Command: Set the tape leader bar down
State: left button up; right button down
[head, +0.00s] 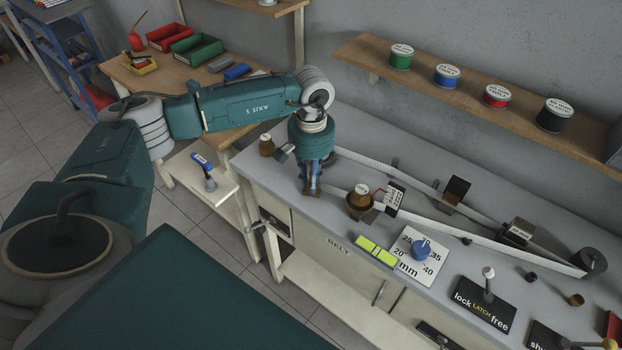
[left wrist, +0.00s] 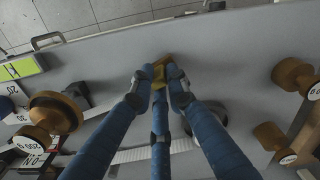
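My left gripper (head: 312,190) points down over the left end of the grey bench top, its fingers drawn together. In the left wrist view its blue fingers (left wrist: 160,80) meet around a small brass-coloured piece (left wrist: 163,62), which I take for the tape leader bar. The fingertips hide much of it, and I cannot tell whether it touches the bench. A white tape (head: 378,168) runs along the bench from near the gripper; it also passes beneath the fingers in the left wrist view (left wrist: 135,154). My right gripper is not in view.
Bare bench top (head: 290,205) shows around the fingertips.

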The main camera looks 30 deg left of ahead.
pick_arm(q)
jog(key=o, duration=0.4)
jog(key=shift+o, duration=0.2)
jog(key=shift+r, duration=0.1)
notch_tip(320, 180, up, 12)
jog(key=b, duration=0.3)
dwell(0.3)
